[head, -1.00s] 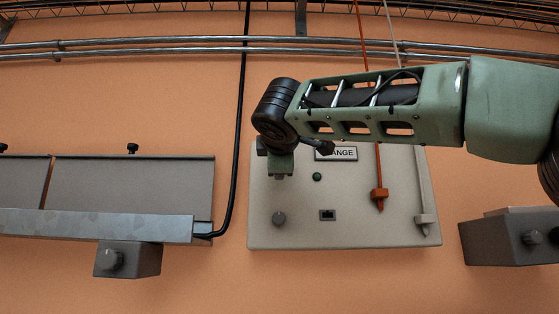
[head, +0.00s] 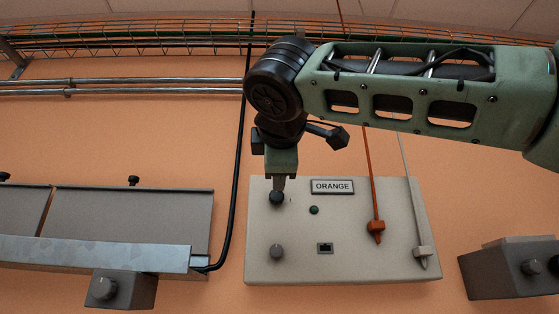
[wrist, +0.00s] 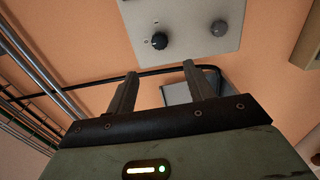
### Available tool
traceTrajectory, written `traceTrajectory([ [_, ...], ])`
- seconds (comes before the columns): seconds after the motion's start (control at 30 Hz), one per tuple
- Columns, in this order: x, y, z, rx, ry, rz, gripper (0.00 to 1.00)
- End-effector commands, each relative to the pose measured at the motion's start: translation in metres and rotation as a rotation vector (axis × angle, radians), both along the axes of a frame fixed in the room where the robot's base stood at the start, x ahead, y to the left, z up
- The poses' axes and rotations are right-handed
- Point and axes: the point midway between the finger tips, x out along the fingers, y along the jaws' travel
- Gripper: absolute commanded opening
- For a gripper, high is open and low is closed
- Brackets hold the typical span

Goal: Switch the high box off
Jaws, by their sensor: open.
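A pale box labelled ORANGE (head: 350,268) is mounted on the wall in the head view, and part of its face fills the top of the wrist view (wrist: 187,12). It carries a dark knob (head: 276,198) at upper left, a grey knob (head: 277,251) below it, and a green lamp (head: 314,210). My gripper (head: 279,186) appears at the dark knob, overlapping its top edge. In the wrist view my gripper (wrist: 160,69) is open and empty. The dark knob (wrist: 159,41) shows beyond the gap between its fingertips, apart from them. The grey knob (wrist: 218,28) is to its right.
An orange cord ends in an orange handle (head: 375,228) on the box, beside a pale handle (head: 423,252). A black socket (head: 325,248) is low on the face. Grey knobbed boxes stand at lower left (head: 125,289) and right (head: 510,268). A black cable (head: 238,160) runs down the wall.

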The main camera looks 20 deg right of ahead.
Motion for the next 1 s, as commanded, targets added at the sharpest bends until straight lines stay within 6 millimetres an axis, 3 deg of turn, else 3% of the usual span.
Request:
traceTrajectory([
  [0.1,-0.020,0.007,-0.001,0.001,-0.001,0.002,0.53],
  [0.3,-0.038,0.012,0.000,0.001,0.000,0.000,0.53],
  [1.0,-0.040,0.013,-0.001,0.001,0.002,0.001,0.53],
])
